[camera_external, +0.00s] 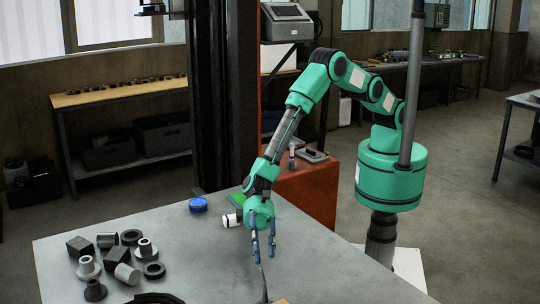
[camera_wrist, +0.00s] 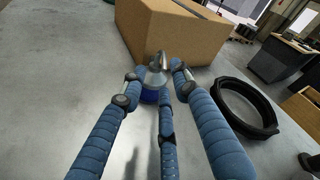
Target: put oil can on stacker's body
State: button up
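The oil can (camera_wrist: 155,78), with a shiny metal top and a blue lower part, stands on the table just beyond my fingertips in the wrist view. In the external view only a thin dark spout-like line (camera_external: 263,285) shows at the bottom edge; the rest is cut off. My gripper (camera_external: 264,248) points down over the table; its blue fingers also show in the wrist view (camera_wrist: 156,88). The fingers are spread around the near side of the can, and contact is not visible. The stacker's orange body (camera_external: 308,193) stands behind the table, beside its dark mast.
A cardboard box (camera_wrist: 172,30) stands close behind the can. A black ring (camera_wrist: 243,108) lies to its right. A grey table (camera_external: 200,265) holds several metal parts at left, a blue disc (camera_external: 198,205) and a white cylinder (camera_external: 230,220). Small items sit on the stacker's body.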

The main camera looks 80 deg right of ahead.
aim_at(262, 272)
jog(key=shift+x, duration=1.4)
jog(key=shift+a, duration=0.15)
jog(key=shift+x, duration=2.45)
jog(key=shift+w+f, duration=0.1)
grip_shut()
